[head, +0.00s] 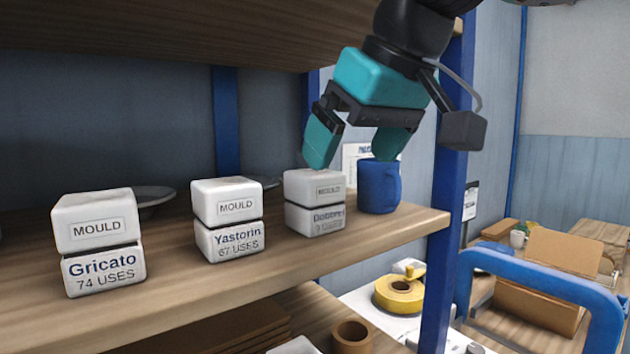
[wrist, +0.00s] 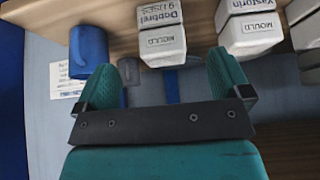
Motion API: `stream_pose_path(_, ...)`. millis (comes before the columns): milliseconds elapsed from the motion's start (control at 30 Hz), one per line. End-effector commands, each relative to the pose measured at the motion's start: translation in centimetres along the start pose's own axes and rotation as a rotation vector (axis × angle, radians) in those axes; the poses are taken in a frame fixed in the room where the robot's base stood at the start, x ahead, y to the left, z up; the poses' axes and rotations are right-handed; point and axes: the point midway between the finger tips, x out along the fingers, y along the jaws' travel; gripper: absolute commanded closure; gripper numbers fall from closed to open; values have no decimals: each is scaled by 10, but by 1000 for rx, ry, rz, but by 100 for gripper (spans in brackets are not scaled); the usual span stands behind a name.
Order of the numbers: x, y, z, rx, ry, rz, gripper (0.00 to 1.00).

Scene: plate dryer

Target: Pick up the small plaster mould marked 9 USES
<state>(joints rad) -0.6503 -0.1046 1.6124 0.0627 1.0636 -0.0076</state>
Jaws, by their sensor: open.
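A small white plaster mould (head: 315,218) stands on the wooden shelf, third of the moulds from the left. Its upper half reads MOULD; its lower label is too blurred to read in the head view. In the wrist view the same mould (wrist: 162,32) appears upside down at the top centre, with what reads as 9 USES on its label. My gripper (head: 352,152) is open and empty, above and around the right end of this mould in the head picture. In the wrist view the fingertips (wrist: 163,72) are spread, with the mould apart from them, just beyond.
A blue mug (head: 379,187) stands close right of the mould, also in the wrist view (wrist: 88,50). To the left stand the Yastorin mould (head: 228,218) and the Gricato mould (head: 98,242). A blue post (head: 446,200) bounds the shelf on the right; an upper shelf (head: 200,30) hangs above.

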Motion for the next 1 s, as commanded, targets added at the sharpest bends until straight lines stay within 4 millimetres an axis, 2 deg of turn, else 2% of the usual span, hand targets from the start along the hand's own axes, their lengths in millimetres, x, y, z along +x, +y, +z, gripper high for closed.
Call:
stream_pose_path(33,2,0,-12,1,-3,0,4)
stream_pose_path(100,9,0,-21,1,-2,0,4)
stream_pose_path(433,26,0,-46,1,-2,0,4)
stream_pose_path(700,70,0,-43,0,-3,0,4)
stream_pose_path(1000,78,0,-42,0,1,0,4)
